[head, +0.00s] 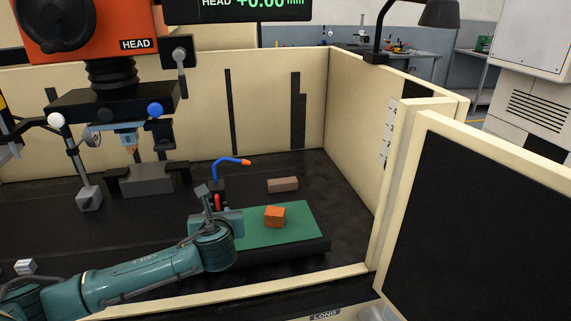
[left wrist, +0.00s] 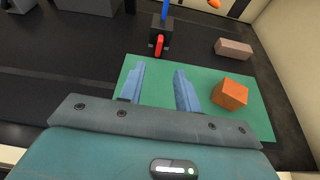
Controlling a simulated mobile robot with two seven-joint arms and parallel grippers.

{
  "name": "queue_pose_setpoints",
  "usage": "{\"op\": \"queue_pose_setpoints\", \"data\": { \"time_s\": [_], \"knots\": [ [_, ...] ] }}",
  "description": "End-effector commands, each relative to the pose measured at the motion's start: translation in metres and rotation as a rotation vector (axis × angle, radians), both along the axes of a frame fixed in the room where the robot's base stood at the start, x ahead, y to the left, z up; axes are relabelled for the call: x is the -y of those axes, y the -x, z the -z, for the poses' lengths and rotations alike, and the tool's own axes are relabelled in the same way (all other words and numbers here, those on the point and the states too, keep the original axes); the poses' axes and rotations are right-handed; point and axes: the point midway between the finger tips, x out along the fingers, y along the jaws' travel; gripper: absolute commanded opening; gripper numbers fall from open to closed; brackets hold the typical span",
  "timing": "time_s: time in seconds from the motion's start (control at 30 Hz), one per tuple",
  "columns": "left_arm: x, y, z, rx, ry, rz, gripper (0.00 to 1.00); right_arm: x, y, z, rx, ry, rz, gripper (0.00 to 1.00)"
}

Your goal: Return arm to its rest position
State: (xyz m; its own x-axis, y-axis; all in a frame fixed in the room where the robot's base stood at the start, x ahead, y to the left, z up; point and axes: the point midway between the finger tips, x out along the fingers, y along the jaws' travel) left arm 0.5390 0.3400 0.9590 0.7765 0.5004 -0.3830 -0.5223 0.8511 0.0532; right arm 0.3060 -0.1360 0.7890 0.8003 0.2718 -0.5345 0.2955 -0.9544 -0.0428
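My left arm comes in from the left in the head view, and its gripper (head: 207,201) hangs over the left part of the green mat (head: 287,236). In the left wrist view the two fingers of the gripper (left wrist: 160,88) stand apart with nothing between them, above the green mat (left wrist: 150,68). An orange block (head: 274,216) lies on the mat, to the right of the gripper and apart from it. It also shows in the left wrist view (left wrist: 230,93). My right gripper is in neither view.
A blue hose with an orange tip (head: 232,161) and a red lever (head: 217,202) stand behind the gripper. A brownish block (head: 283,184) lies behind the mat. A grey vise (head: 148,180) sits under the orange machine head (head: 75,30). Cream walls (head: 275,80) enclose the bed.

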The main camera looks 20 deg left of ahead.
Motion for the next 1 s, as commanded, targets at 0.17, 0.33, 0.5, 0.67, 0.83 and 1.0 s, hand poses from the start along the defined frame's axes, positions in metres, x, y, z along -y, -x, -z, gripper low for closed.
{"op": "queue_pose_setpoints", "data": {
  "time_s": [0.17,0.33,0.5,0.67,0.83,1.0],
  "knots": [
    [0.013,0.008,0.012,0.006,0.089,-0.013,0.33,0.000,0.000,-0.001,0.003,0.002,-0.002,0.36],
    [0.071,0.059,0.059,0.035,0.557,-0.166,0.33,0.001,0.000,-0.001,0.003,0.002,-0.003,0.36],
    [0.121,0.138,0.096,0.080,1.164,-0.589,0.33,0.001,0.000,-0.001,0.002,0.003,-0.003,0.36],
    [0.136,0.203,0.111,0.159,1.531,-1.068,0.33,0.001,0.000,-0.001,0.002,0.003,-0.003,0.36],
    [0.136,0.257,0.118,0.286,1.722,-1.524,0.33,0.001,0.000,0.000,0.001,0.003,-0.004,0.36],
    [0.131,0.300,0.120,0.449,1.801,-1.910,0.33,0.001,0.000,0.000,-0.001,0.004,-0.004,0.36]
  ]
}}
